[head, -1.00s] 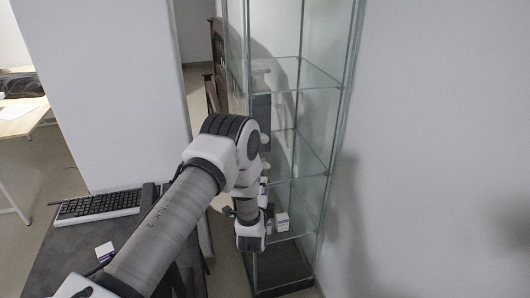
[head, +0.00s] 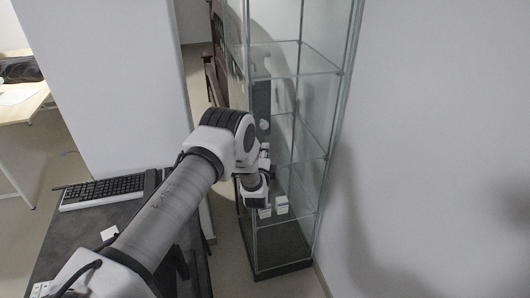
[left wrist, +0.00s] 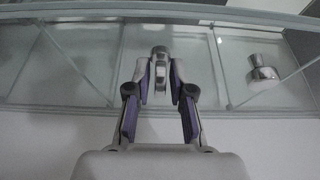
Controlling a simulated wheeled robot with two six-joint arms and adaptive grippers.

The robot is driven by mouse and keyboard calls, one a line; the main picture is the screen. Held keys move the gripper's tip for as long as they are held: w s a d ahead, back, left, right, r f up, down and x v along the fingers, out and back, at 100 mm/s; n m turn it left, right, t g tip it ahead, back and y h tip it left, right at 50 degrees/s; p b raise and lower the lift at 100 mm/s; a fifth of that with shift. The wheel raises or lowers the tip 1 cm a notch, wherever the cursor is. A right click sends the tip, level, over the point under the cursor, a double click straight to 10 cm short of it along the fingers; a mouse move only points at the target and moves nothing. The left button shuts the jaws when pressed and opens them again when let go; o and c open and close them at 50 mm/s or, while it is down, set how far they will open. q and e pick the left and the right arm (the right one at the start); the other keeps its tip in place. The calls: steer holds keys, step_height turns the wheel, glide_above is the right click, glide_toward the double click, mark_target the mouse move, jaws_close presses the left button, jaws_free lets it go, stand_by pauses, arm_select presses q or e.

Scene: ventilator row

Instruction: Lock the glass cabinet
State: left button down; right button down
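The glass cabinet (head: 330,130) stands upright at the centre of the head view, with clear panes, shelves and a dark base. My left gripper (head: 258,190) is at its near left side; my arm hides part of that side. In the left wrist view, the two purple-padded fingers of my left gripper (left wrist: 161,72) point at the glass. A small metal piece (left wrist: 160,52), perhaps the lock or its key, shows between the fingertips. The fingers stand close on both sides of it; whether they touch it I cannot tell. My right gripper is out of view.
Small white boxes (head: 282,205) stand on a low cabinet shelf. A shiny round metal object (left wrist: 262,72) shows through the glass. A dark desk (head: 75,232) with a keyboard (head: 103,190) is at the left. A white wall (head: 430,150) bounds the right.

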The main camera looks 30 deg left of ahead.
arm_select(q)
steer(key=shift+f+n+t+b, duration=0.3)
steer(key=shift+n+b, duration=0.3)
steer(key=shift+b, duration=0.5)
steer(key=n+y+b, duration=0.2)
steer(key=n+b, duration=0.4)
steer(key=n+y+b, duration=0.3)
steer(key=n+b, duration=0.3)
steer(key=b, duration=0.1)
steer(key=n+y+b, duration=0.2)
steer(key=n+b, duration=0.4)
steer(key=shift+g+y+b, duration=0.3)
steer(key=shift+g+b, duration=0.05)
steer(key=shift+g, duration=0.05)
steer(key=shift+r+n+g+y+b, duration=0.15)
steer(key=shift+n+g+y+b, duration=0.2)
steer(key=shift+n+b, duration=0.35)
steer(key=shift+r+n+g+y+b, duration=0.1)
steer(key=shift+n+g+y+b, duration=0.25)
steer(key=shift+n, duration=0.65)
steer(key=shift+r, duration=0.1)
steer(key=c, duration=1.2)
jaws_free()
steer(key=shift+c, duration=0.2)
